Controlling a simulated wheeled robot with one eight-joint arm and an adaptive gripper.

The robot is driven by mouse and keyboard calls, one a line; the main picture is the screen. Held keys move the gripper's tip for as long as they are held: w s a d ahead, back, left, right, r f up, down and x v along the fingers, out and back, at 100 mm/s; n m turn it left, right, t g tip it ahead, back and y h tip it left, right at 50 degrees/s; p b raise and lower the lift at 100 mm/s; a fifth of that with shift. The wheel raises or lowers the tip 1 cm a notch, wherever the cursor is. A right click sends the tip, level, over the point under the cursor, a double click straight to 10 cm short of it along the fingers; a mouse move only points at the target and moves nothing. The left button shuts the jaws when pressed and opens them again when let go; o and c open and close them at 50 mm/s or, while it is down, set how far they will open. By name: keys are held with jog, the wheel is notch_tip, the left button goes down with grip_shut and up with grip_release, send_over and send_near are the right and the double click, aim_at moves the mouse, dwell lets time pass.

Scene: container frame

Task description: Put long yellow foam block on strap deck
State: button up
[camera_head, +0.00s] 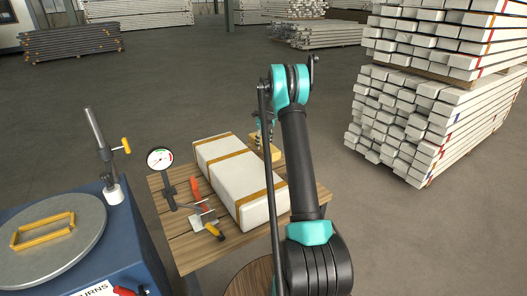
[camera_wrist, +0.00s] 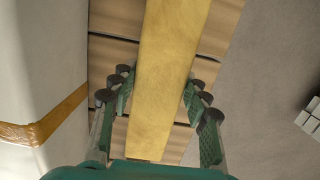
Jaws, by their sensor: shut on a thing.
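The long yellow foam block (camera_wrist: 170,60) runs lengthwise through the middle of the wrist view, over wooden planks. My gripper (camera_wrist: 158,82) has its green fingers on both sides of it, shut on it. In the head view part of the yellow block (camera_head: 272,153) shows just right of the white strapped block, partly hidden by my arm and gripper (camera_head: 263,140). Whether it touches the planks is not clear. A white block with brown straps (camera_head: 221,168), possibly the strap deck, lies on the wooden table (camera_head: 215,247); its side (camera_wrist: 35,60) also shows in the wrist view.
Left of the white block stand a dial gauge (camera_head: 160,159) on a post and a red-handled tool (camera_head: 199,192). A blue machine with a round grey plate (camera_head: 70,262) holding a yellow frame stands at left. White stacked bars (camera_head: 410,120) stand at right, with open floor between.

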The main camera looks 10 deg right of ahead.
jog(key=shift+f, duration=2.2)
jog(key=shift+f, duration=0.1)
jog(key=o, duration=0.9)
jog(key=shift+o, duration=0.2)
